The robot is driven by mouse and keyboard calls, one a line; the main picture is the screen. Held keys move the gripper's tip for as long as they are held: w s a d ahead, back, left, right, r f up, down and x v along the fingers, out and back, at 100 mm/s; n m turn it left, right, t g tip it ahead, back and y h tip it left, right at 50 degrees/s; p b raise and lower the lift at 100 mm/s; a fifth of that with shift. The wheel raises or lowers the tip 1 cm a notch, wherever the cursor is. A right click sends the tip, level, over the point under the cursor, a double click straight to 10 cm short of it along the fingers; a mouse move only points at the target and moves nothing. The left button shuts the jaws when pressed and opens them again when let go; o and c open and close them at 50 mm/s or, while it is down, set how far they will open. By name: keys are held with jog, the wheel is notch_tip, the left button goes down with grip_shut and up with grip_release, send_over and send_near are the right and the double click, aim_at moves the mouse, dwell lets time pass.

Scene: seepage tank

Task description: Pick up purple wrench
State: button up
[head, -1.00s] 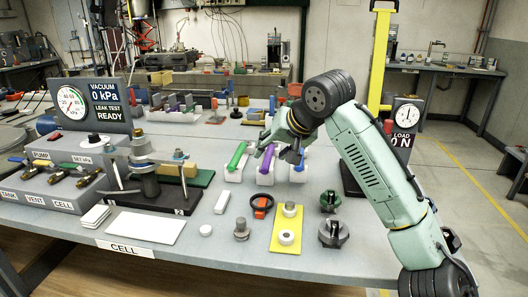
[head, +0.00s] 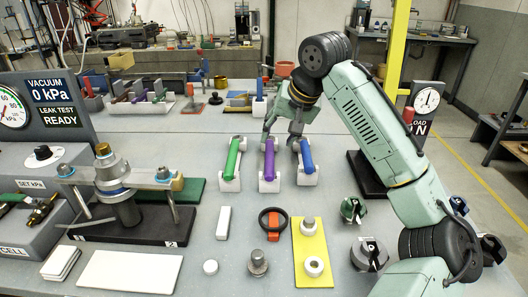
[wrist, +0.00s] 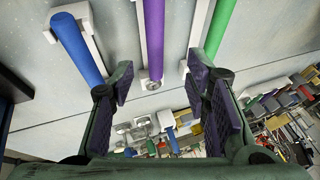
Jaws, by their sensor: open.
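The purple wrench (head: 269,159) lies in a white holder, between a green wrench (head: 233,158) on its left and a blue one (head: 306,155) on its right. In the wrist view the purple wrench (wrist: 154,35) runs down the upper middle, between the blue wrench (wrist: 77,48) and the green wrench (wrist: 219,30). My gripper (head: 281,138) is at the far end of the wrenches in the head view. In the wrist view my gripper (wrist: 163,88) is open, its two dark pads wide apart and nothing between them. The purple wrench's near end lines up with the gap.
A vacuum rig with a metal clamp (head: 118,195) stands at the left. A yellow plate (head: 312,250), a black ring (head: 273,219) and several small parts lie in front of the holders. A load gauge (head: 426,105) and yellow post stand at the right.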

aim_at(271, 154)
jog(key=x, duration=0.4)
jog(key=shift+f+p, duration=0.1)
jog(key=shift+p, duration=0.2)
jog(key=shift+d+p+x, duration=0.15)
jog(key=shift+p+x, duration=0.35)
jog(key=shift+x, duration=0.8)
jog(key=shift+d+p+x, duration=0.15)
jog(key=shift+p+x, duration=0.3)
jog(key=shift+x, duration=0.85)
grip_shut()
